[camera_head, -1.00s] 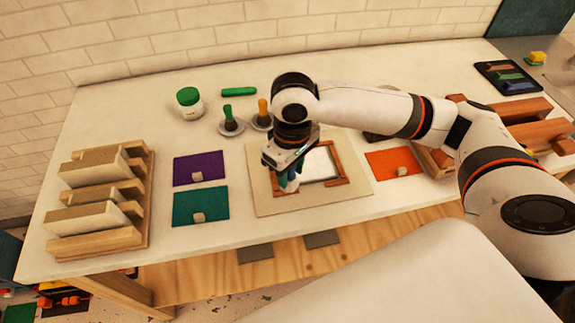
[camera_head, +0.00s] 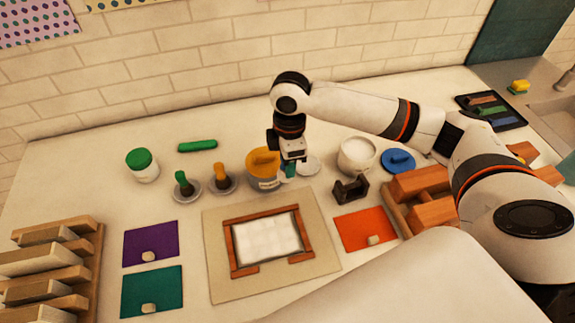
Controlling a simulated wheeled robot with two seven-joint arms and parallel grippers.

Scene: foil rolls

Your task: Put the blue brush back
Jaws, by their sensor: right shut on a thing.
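My right gripper (camera_head: 289,166) is shut on the blue brush (camera_head: 288,172), and only a small teal-blue part shows below the jaws. It is held beyond the far edge of the framed mat, beside the orange-lidded jar (camera_head: 262,168). A pale round dish (camera_head: 310,165) shows just right of the gripper, partly hidden by it. Whether the brush touches anything cannot be told. A green brush (camera_head: 182,178) and an orange brush (camera_head: 220,171) stand upright in grey round holders to the left. My left gripper is not in view.
A wooden frame (camera_head: 233,245) lies on a beige mat (camera_head: 218,285). A green-lidded jar (camera_head: 142,168), an open white jar (camera_head: 357,155), a blue lid (camera_head: 398,161) and a dark stand (camera_head: 351,190) surround the work area. Wooden blocks (camera_head: 420,183) lie right.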

